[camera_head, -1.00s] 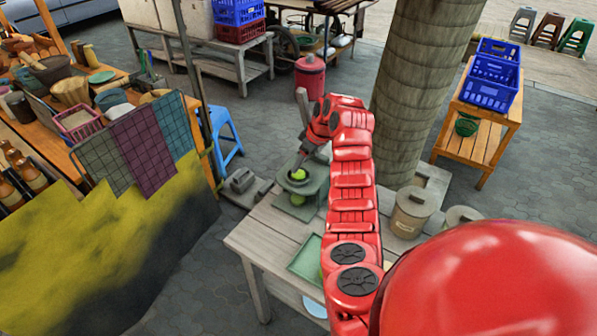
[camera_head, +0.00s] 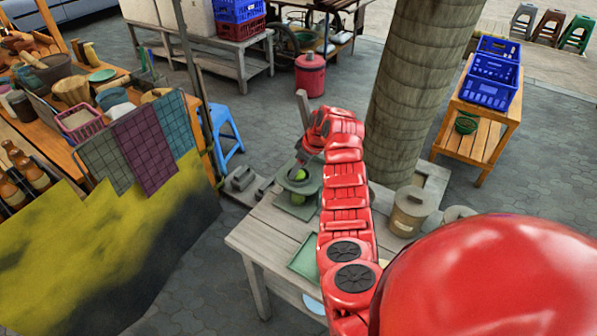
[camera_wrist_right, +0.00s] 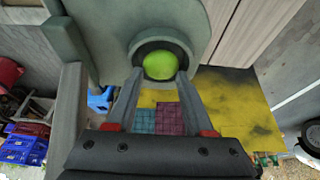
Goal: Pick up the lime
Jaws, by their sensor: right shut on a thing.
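A bright green lime (camera_head: 301,174) sits in the round cup of a grey-green press-like stand (camera_head: 291,188) on the wooden table. In the right wrist view the lime (camera_wrist_right: 160,66) shows against the stand's dark round opening. My right gripper (camera_wrist_right: 160,74) is shut on the lime, with one fingertip at each side of it. In the head view the right gripper (camera_head: 300,168) reaches the lime from above and partly covers the stand. A second green patch (camera_head: 297,198) shows lower in the stand; I cannot tell what it is. My left gripper is not in view.
A thick pillar (camera_head: 410,90) stands close to the right. A cloth-hung stall is at the left.

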